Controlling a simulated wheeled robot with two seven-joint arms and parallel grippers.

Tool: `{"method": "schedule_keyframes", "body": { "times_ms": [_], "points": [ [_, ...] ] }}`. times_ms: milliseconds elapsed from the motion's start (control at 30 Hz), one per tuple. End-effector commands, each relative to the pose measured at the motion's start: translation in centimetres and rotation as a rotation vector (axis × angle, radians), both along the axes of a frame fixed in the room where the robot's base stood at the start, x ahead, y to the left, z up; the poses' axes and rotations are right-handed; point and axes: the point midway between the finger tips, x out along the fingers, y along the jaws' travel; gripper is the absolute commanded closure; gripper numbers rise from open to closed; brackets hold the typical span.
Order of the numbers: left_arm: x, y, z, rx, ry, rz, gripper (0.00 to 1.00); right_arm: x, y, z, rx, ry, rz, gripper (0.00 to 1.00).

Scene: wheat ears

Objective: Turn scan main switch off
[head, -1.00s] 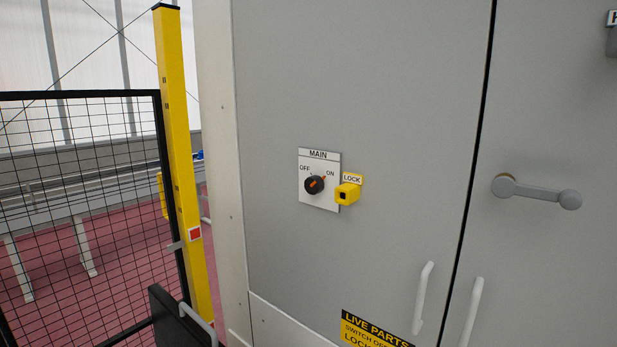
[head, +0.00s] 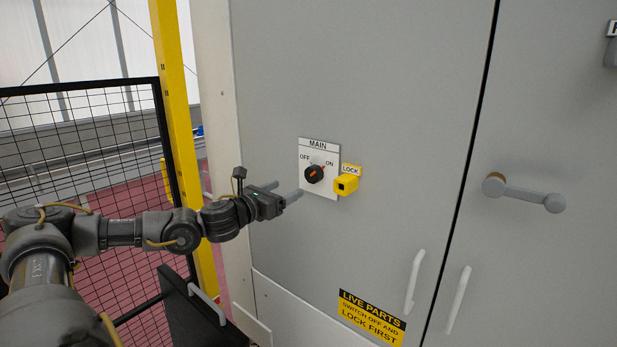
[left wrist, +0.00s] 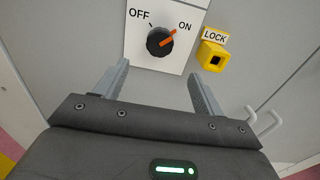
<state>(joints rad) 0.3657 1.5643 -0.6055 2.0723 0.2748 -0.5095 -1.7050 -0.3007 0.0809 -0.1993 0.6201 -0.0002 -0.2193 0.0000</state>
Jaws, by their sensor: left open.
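The main switch (head: 314,175) is a black round knob with an orange pointer on a white plate marked MAIN, OFF and ON, fixed to a grey cabinet door. Its pointer is turned toward ON, which also shows on the knob in the left wrist view (left wrist: 160,42). My left gripper (head: 286,191) is open and empty, just left of and slightly below the knob, apart from it. In the left wrist view its two fingers (left wrist: 157,80) point toward the plate, with the knob beyond and between them. My right gripper is not in view.
A yellow lock block (head: 346,184) sticks out right of the switch plate. A lever handle (head: 525,194) and two white pull handles (head: 414,282) are on the cabinet doors. A black mesh fence (head: 85,150) and a yellow post (head: 180,110) stand at the left.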

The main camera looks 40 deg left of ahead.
Motion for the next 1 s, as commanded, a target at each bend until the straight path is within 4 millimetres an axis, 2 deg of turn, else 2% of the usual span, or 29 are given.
{"method": "schedule_keyframes", "body": {
  "times_ms": [267, 733, 1000],
  "points": [
    [1.0, 0.1, 0.4, 0.003, -0.004, 0.001, 0.31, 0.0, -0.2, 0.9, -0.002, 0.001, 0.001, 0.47],
    [8.5, 0.1, 0.6, -0.001, -0.003, 0.000, 0.31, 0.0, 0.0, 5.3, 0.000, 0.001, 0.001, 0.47],
    [10.7, 0.3, 0.2, 0.004, 0.000, 0.001, 0.31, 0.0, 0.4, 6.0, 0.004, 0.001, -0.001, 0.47]
  ]
}}
